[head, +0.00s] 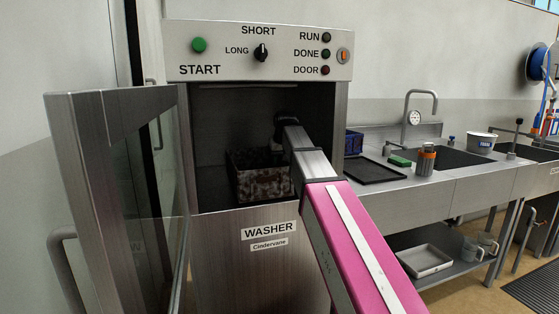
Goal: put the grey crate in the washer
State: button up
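The washer (225,270) stands in the middle of the head view, with its door (82,165) swung open to the left. A crate (262,186) with a dark, mottled grey-brown wall sits inside the open chamber, toward its right side. My pink and grey arm reaches in through the opening from the lower right. My gripper (279,142) is inside the chamber at the crate's right side, dark against the shadow. Its fingers are too small and shaded to tell whether they touch the crate. The crate's right end is partly hidden by my arm.
The control panel (290,40) has a green start button, a knob and dark lamps. To the right, a steel counter (460,182) holds a black tray (371,169), a blue crate (354,142), a green sponge (400,160) and a sink. A grey tray (425,261) lies below.

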jog(key=shift+r, duration=0.1)
jog(key=v, duration=0.7)
jog(key=shift+s+r, duration=0.1)
jog(key=shift+r, duration=0.2)
jog(key=shift+s, duration=0.1)
